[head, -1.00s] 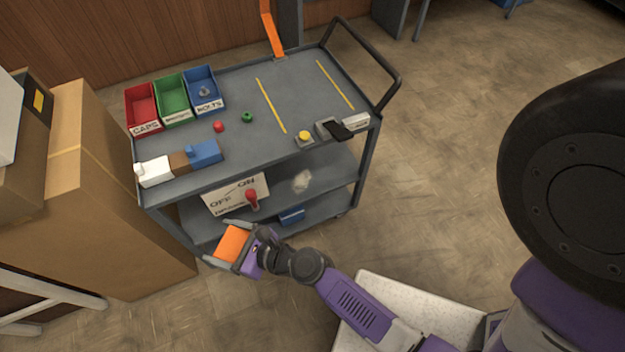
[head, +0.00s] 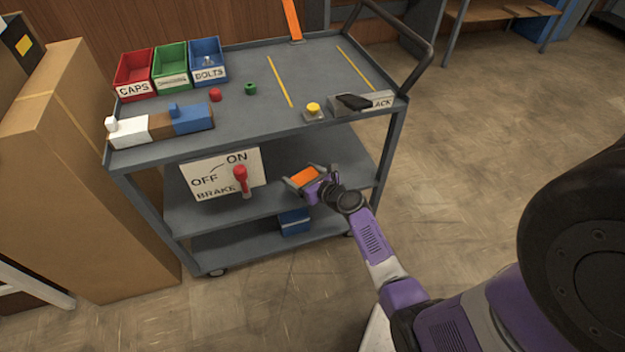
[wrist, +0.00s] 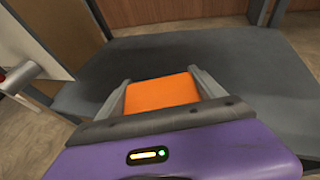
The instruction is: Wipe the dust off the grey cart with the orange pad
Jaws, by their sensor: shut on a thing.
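The grey cart (head: 318,75) stands in front of me, with a top and two lower shelves. My gripper (head: 306,176) is shut on the orange pad (head: 301,174) and is at the front of the cart's middle shelf (head: 285,206), right of the brake sign. In the wrist view the orange pad (wrist: 162,93) sits between both fingers, over the grey shelf (wrist: 240,58). I see no pale dust patch now; the pad and gripper cover part of the shelf. I cannot tell whether the pad touches the shelf.
A red-knobbed brake lever (head: 241,180) stands before its sign (head: 208,178), left of my gripper. The cart top overhangs the shelf. A blue box (head: 294,221) is on the bottom shelf. Cardboard boxes (head: 90,190) stand left; floor on the right is clear.

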